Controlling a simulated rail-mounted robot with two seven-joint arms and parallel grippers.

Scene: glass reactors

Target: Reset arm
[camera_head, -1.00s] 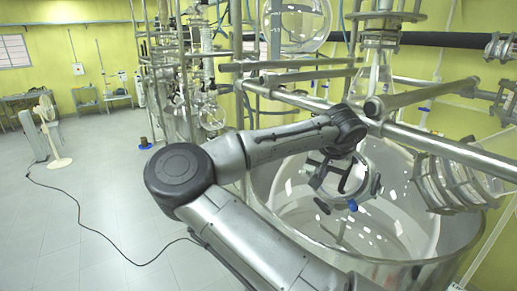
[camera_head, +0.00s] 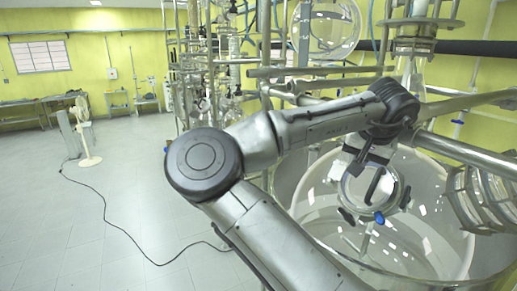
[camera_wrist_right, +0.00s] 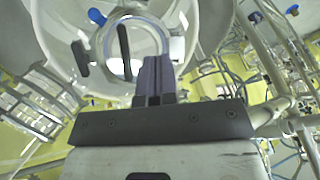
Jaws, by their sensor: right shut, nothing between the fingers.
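My right arm crosses the middle of the head view, with its wrist above a large glass vessel. The right gripper (camera_head: 366,160) is partly hidden under the wrist and hangs close to the vessel's ringed glass opening. In the right wrist view, the dark fingers of the right gripper (camera_wrist_right: 154,78) are shut together with nothing between them. They point at the glass ring; whether they touch it I cannot tell. My left gripper is not in view.
The large glass vessel (camera_head: 457,200) carries a blue knob (camera_head: 379,217) beside its opening. A glassware rack stands behind the arm. Open floor (camera_head: 130,215) lies left, with a white fan (camera_head: 85,135).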

